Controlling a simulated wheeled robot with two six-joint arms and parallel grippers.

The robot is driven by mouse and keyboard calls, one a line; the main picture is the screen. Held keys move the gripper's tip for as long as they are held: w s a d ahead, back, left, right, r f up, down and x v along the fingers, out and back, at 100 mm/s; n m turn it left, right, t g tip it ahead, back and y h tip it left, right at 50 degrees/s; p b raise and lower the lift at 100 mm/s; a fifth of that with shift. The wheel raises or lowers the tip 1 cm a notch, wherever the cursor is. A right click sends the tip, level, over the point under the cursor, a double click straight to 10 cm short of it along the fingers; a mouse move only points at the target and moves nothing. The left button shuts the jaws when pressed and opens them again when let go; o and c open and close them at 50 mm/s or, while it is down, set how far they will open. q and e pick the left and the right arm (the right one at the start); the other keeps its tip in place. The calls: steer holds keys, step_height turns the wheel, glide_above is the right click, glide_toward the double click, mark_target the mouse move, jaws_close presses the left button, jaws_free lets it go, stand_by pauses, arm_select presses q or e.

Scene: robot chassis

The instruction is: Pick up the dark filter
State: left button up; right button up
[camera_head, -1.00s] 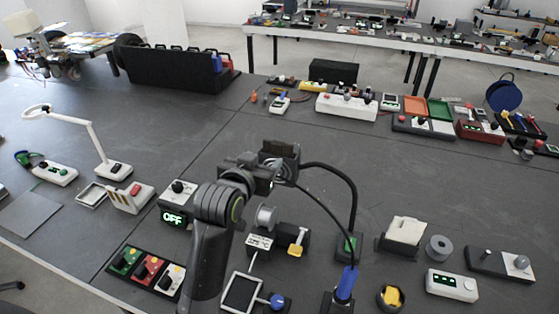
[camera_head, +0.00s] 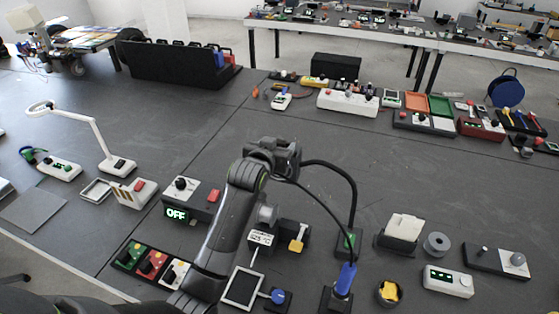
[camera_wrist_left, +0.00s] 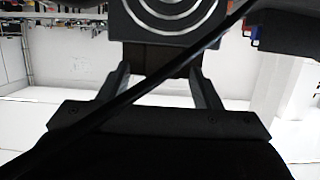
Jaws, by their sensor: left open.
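I cannot single out the dark filter with certainty in either view. My left gripper (camera_head: 285,150) is raised above the middle of the grey table in the head view, its jaws mostly hidden by the wrist. In the left wrist view its two fingers (camera_wrist_left: 160,85) stand apart, open. Past them is a dark panel with white rings (camera_wrist_left: 170,14), with a dark brown piece (camera_wrist_left: 176,62) below it, between the fingers in the picture; I cannot tell whether it is near them. My right gripper is not in view.
A white slotted holder (camera_head: 128,197) and a lamp (camera_head: 98,140) stand at left. An "OFF" display box (camera_head: 200,205), a grey ring (camera_head: 436,243) and a white-topped dark stand (camera_head: 403,228) are nearer. A black cable loops beside my wrist. The table's middle is largely clear.

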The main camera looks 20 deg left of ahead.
arm_select(q)
steer(key=shift+p+x, duration=0.6)
steer(key=shift+x, duration=1.6)
steer(key=shift+a, duration=0.1)
steer(key=shift+c, duration=0.2)
jaws_close()
